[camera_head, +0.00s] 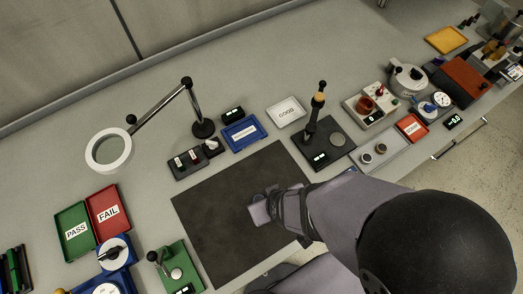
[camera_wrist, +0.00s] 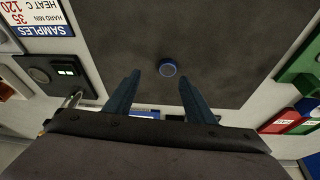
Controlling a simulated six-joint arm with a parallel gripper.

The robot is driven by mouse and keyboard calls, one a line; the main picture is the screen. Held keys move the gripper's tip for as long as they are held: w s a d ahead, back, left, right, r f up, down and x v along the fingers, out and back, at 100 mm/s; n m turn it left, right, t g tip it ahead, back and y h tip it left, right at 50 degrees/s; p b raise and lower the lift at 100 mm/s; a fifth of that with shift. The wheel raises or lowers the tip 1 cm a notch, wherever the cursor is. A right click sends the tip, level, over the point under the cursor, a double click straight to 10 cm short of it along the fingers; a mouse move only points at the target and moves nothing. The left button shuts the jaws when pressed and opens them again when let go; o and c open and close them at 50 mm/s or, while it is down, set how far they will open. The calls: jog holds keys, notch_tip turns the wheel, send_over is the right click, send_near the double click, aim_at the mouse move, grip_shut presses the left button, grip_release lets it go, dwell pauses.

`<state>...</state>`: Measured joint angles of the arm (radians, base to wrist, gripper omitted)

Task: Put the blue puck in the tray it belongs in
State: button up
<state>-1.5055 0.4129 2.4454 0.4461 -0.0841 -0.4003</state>
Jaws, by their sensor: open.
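In the head view the puck does not show; my gripper and arm cover that part of the mat (camera_head: 215,230). My gripper (camera_head: 262,212) is over the middle of the mat, and its two open fingers (camera_wrist: 158,78) hold nothing in the wrist view. A green PASS tray (camera_head: 76,231) and a red FAIL tray (camera_head: 108,211) stand at left. A blue tray (camera_head: 243,132) and a white tray (camera_head: 286,112) stand behind the mat.
A ring lamp (camera_head: 109,151) on a jointed arm stands at back left. A black stand with a post (camera_head: 316,120) is right of the mat, and a green device (camera_head: 175,265) is at its front left. A card (camera_wrist: 45,15) reads SAMPLES, HEAT C 120, HARD MIN 35.

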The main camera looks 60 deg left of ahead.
jog(key=shift+s+a+f+b, duration=0.45)
jog(key=shift+s+a+b, duration=0.15)
jog(key=shift+s, duration=0.1)
jog(key=shift+a+f, duration=0.15)
jog(key=shift+a+f+b, duration=0.1)
jog(key=shift+f+b, duration=0.45)
jog(key=shift+f, duration=1)
jog(key=shift+x, duration=1.05)
jog(key=shift+a, duration=0.1)
jog(key=shift+c, duration=0.4)
jog(key=c, duration=1.1)
jog(key=shift+r, duration=0.1)
notch_tip(320, 180, up, 10)
jog(key=p, duration=0.6)
